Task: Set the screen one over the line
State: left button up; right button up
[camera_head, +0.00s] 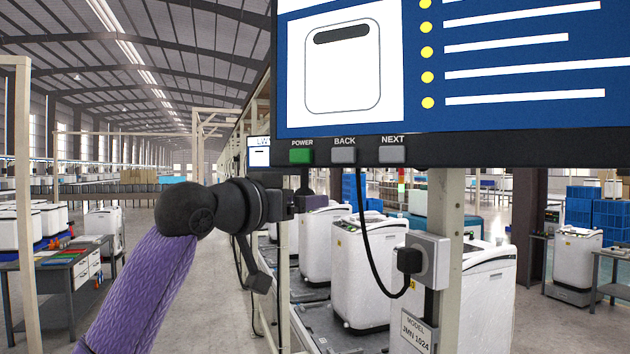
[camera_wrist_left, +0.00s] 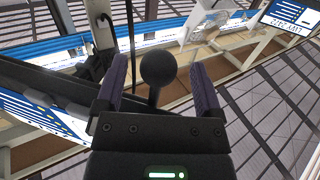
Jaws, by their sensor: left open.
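The large screen (camera_head: 505,75) hangs at the upper right of the head view, showing a white appliance picture and a list with yellow dots on blue. Below it are a green POWER button (camera_head: 301,156), a grey BACK button (camera_head: 343,156) and a grey NEXT button (camera_head: 392,155). My left gripper (camera_head: 308,203) is below the POWER button. In the left wrist view its jaws (camera_wrist_left: 158,72) are apart, with a dark round knob on a stalk (camera_wrist_left: 158,66) showing between them. Whether they touch it, I cannot tell. My right gripper is not in view.
A post (camera_head: 447,200) carries a grey socket box (camera_head: 428,262) with a black plug and cable. White appliances (camera_head: 362,270) stand in a row on the line behind. A work table (camera_head: 65,275) is at the left. Open floor lies behind my left arm.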

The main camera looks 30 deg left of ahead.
pick_arm(q)
jog(key=w, duration=0.1)
jog(key=w+p, duration=0.1)
jog(key=shift+w+d+r, duration=0.15)
jog(key=shift+w+d, duration=0.2)
jog(key=shift+w, duration=0.3)
grip_shut()
